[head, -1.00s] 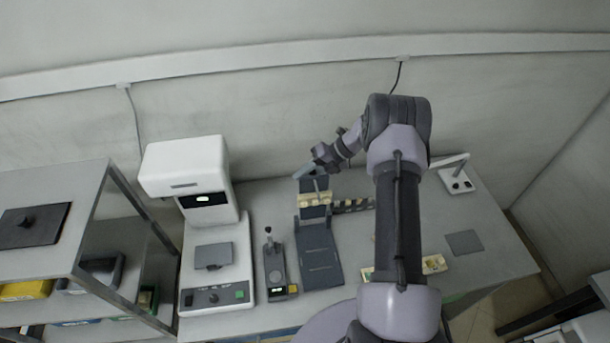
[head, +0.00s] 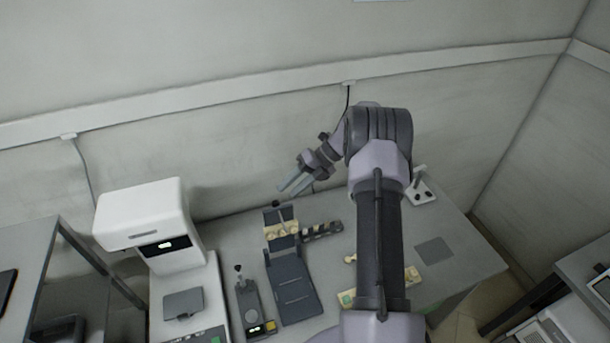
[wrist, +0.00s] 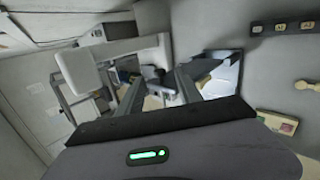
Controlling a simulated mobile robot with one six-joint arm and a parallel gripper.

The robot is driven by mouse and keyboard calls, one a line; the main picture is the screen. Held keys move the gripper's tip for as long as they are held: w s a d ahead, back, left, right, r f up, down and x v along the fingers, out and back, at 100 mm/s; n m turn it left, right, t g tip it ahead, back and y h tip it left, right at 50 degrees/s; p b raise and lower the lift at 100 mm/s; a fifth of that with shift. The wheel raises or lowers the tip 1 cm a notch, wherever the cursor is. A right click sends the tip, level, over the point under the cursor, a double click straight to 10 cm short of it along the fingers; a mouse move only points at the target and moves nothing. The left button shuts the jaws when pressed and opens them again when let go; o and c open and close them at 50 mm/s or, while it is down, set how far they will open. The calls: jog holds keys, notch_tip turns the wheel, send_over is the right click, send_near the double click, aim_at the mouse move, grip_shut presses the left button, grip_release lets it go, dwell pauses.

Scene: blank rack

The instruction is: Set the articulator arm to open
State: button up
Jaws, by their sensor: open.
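The articulator (head: 293,289) stands on the bench in the head view, with a dark grey base plate toward me. Its arm (head: 279,216) stands raised at the back, with a row of tan teeth (head: 282,230) and a dark knob (head: 276,203) at its top. My gripper (head: 294,184) is open and empty, above and just behind the raised arm, apart from it as far as I can tell. In the wrist view the two fingers (wrist: 158,92) are spread, and a dark part shows between them, too small to name.
A white machine (head: 150,225) stands at the left, with a small dark device (head: 252,305) beside the articulator. A dark strip with pale pieces (head: 321,230) lies to its right. My arm covers part of the bench. A grey mat (head: 434,250) lies on clear bench at right.

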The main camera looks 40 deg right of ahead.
jog(key=v, duration=0.6)
jog(key=shift+d+r, duration=0.25)
jog(key=shift+r, duration=0.05)
jog(key=shift+s, duration=0.1)
